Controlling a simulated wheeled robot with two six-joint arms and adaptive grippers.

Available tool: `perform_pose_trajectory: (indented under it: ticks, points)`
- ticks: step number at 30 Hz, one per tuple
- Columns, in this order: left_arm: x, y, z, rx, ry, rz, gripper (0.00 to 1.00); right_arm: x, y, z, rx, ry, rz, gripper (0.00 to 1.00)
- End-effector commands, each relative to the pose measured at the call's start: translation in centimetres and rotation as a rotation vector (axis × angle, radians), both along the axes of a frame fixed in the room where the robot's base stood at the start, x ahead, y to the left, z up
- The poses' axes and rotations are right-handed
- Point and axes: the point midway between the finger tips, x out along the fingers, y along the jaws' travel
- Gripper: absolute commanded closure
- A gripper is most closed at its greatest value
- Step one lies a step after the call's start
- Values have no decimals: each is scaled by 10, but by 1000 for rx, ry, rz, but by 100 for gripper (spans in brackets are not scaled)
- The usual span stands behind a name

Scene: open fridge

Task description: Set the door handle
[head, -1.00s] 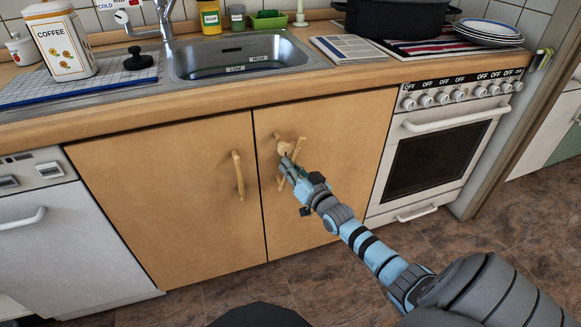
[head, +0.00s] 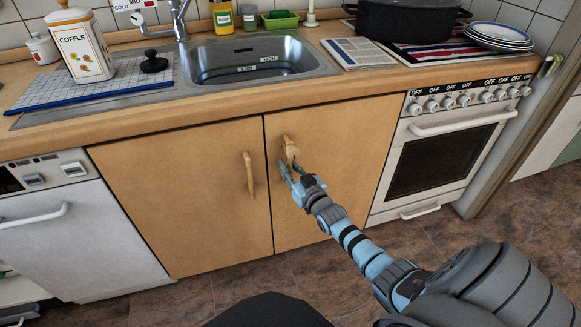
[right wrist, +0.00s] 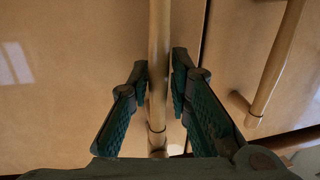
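The right cupboard door's wooden handle (head: 289,150) is in the head view, its lower part hidden by my right gripper (head: 290,169). In the right wrist view this handle (right wrist: 158,60) runs upright between the two green-padded fingers of my right gripper (right wrist: 160,80). One finger is on each side, close to the bar. I cannot tell whether they press on it. The left door's handle (head: 249,175) stands apart to the left, and it also shows in the right wrist view (right wrist: 276,68). Both doors look closed. My left gripper is not in view.
The counter edge (head: 220,111) overhangs the doors. The sink (head: 250,60) is above them. The oven (head: 440,155) with its white bar handle is to the right, and a white appliance (head: 75,240) to the left. The floor in front is clear.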

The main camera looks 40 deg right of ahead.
Motion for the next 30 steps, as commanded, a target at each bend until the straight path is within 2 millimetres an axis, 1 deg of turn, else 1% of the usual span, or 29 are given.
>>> perform_pose_trajectory:
  ticks: [1,2,11,14,17,27,30]
  points:
    - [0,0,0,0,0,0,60,0,0,0,1,0,0,69]
    - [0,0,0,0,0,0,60,0,0,0,1,0,0,65]
    - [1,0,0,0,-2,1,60,-1,-1,0,3,0,-1,65]
    - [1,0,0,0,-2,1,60,-6,-1,0,2,-1,-3,65]
    - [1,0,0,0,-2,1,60,-16,0,1,2,-1,-4,65]
    - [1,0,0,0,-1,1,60,-63,9,4,3,-1,1,65]
    - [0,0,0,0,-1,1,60,-71,10,6,1,-1,1,65]
